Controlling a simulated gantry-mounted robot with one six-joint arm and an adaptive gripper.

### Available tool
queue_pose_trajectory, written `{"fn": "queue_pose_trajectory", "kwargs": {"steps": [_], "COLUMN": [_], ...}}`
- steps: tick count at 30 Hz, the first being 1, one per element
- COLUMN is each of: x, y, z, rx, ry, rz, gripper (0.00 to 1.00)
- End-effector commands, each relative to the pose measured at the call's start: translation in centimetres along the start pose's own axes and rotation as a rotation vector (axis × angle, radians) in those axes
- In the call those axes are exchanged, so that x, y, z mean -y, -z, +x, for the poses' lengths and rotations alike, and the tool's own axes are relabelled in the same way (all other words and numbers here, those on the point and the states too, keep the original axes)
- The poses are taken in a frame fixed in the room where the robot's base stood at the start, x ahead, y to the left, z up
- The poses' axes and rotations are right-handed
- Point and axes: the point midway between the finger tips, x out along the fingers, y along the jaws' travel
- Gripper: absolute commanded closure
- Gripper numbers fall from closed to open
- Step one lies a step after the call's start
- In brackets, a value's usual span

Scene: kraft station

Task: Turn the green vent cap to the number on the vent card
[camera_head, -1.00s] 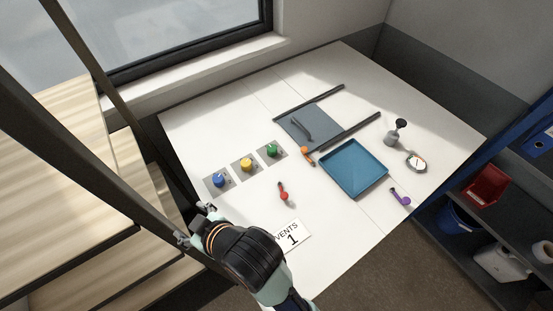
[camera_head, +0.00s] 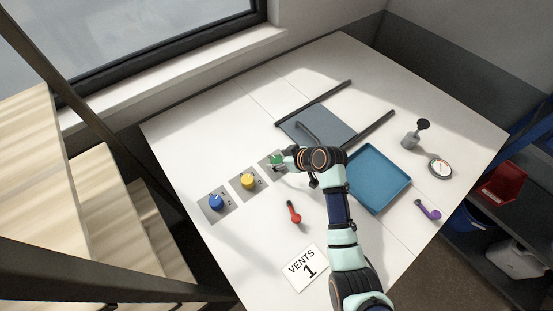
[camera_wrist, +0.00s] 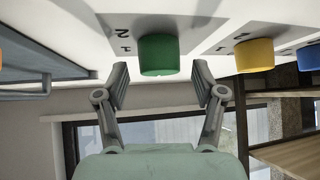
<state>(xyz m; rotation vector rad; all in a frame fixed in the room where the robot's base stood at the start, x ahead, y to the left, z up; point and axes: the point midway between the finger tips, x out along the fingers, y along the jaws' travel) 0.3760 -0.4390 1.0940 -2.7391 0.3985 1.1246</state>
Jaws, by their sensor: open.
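The green vent cap (camera_wrist: 158,55) sits on its grey plate (camera_wrist: 197,32), where the digits 2 and 1 show beside it in the wrist view. In the head view the cap (camera_head: 276,159) is partly hidden by my gripper (camera_head: 281,165). My gripper also shows in the wrist view (camera_wrist: 160,82), open and empty, with its two fingers apart on either side of the cap and just short of it. The vent card (camera_head: 306,268) lies flat on the table and reads "VENTS 1". The cap's pointer is not visible.
The yellow cap (camera_head: 248,181) and blue cap (camera_head: 215,201) stand in a row beside the green one. A red-handled item (camera_head: 294,212), a blue tray (camera_head: 403,181) and a grey panel with a handle (camera_head: 340,124) lie nearby. The front left of the table is clear.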

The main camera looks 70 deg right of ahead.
Motion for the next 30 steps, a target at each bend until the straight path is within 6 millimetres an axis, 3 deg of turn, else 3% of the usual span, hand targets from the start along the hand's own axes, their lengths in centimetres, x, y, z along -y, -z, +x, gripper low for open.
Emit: {"fn": "queue_pose_trajectory", "kwargs": {"steps": [4, 12, 23, 30], "x": [0.0, 0.0, 0.0, 0.1], "y": [0.0, 0.0, 0.0, 0.0], "z": [1.5, 1.7, 1.7, 1.6], "rx": [0.0, 0.0, 0.0, 0.0], "ry": [-0.001, -0.002, -0.001, -0.015], "rz": [0.0, -0.001, 0.0, 0.014], "gripper": [0.31, 0.31, 0.91, 0.91]}}
